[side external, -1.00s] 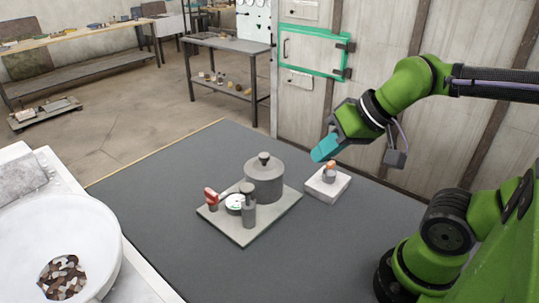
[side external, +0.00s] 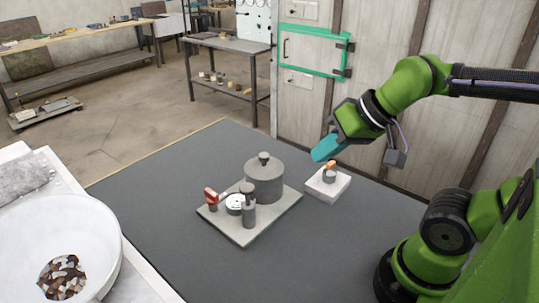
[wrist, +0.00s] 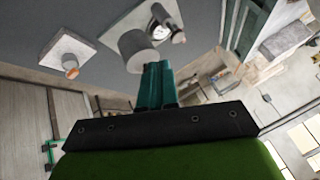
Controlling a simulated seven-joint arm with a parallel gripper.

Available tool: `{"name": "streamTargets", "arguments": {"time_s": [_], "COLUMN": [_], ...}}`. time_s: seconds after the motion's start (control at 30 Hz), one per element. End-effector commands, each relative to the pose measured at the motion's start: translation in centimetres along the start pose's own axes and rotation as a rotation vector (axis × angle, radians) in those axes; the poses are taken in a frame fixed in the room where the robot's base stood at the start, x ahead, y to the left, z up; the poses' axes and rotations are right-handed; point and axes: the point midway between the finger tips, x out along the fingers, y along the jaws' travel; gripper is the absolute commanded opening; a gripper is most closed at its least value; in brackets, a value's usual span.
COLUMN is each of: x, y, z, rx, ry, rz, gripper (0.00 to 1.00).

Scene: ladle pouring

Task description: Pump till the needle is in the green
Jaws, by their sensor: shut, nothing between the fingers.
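A grey plate (side external: 239,234) on the dark table carries a lidded grey tank (side external: 264,182), a small round white-faced gauge (side external: 234,204), a slim grey cylinder (side external: 249,214) and a red-handled part (side external: 210,196). The gauge is too small to read its needle. To the right, a white block (side external: 327,188) bears a short grey post with an orange top (side external: 330,166). My gripper (side external: 316,156) is shut and empty, in the air above and beside the block, touching nothing. The wrist view shows its teal fingers together (wrist: 157,68), with the tank (wrist: 138,50) beyond them.
A large white bowl (side external: 95,225) with brown and white pieces stands at the left on a white surface. A wall panel with a green-framed door (side external: 312,50) rises behind the table. The table (side external: 150,190) is clear left of the plate.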

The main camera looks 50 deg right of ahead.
Motion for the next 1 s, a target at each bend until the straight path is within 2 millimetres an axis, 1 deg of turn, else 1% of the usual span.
{"name": "streamTargets", "arguments": {"time_s": [0.77, 0.9, 0.97, 1.0], "x": [0.1, 1.1, 1.8, 2.4], "y": [0.0, 0.2, -0.1, -0.5], "z": [0.0, 0.1, -0.2, -0.4], "rx": [0.001, 0.015, 0.045, 0.089], "ry": [-0.003, -0.045, -0.076, -0.099], "rz": [0.001, 0.015, 0.011, 0.003], "gripper": [0.0, 0.0, 0.0, 0.0]}}
